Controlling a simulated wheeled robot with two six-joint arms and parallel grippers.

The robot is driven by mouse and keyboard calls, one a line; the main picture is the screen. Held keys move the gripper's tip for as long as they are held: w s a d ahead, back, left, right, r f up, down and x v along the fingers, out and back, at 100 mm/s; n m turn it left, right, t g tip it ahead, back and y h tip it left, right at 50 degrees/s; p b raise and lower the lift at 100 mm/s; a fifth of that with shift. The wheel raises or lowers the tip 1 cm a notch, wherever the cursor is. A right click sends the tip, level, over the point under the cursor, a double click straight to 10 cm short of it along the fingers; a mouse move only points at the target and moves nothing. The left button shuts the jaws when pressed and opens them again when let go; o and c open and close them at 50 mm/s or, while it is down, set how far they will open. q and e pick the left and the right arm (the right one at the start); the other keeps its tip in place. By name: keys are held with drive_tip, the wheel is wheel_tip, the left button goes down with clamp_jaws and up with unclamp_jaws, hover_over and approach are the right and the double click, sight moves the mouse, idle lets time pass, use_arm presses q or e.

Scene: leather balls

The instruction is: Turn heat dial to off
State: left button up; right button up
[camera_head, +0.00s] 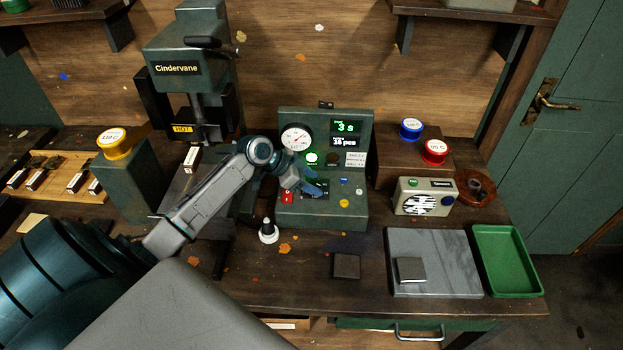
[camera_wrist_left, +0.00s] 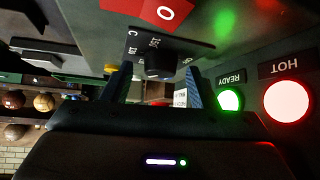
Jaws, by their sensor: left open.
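The heat dial (camera_wrist_left: 160,66) is a small dark knob on a black plate with temperature markings in the left wrist view. It lies between or just beyond the two fingertips of my left gripper (camera_wrist_left: 157,82), which is open. I cannot tell whether the fingers touch it. In the head view my left gripper (camera_head: 314,181) is in front of the green control panel (camera_head: 347,210) and hides most of the dial area. The dial's exact setting is too small and dark to read. My right gripper is not in view.
A red switch marked O (camera_wrist_left: 150,10) is close to the dial. The READY lamp (camera_wrist_left: 229,101) glows green beside the HOT lamp (camera_wrist_left: 288,101). A dark press (camera_head: 188,65) stands to the left. A small radio (camera_head: 425,197) and green tray (camera_head: 508,262) are to the right.

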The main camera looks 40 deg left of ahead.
use_arm(q)
drive_tip(key=shift+f, duration=0.1)
drive_tip(key=c, duration=1)
drive_tip(key=shift+o, duration=0.2)
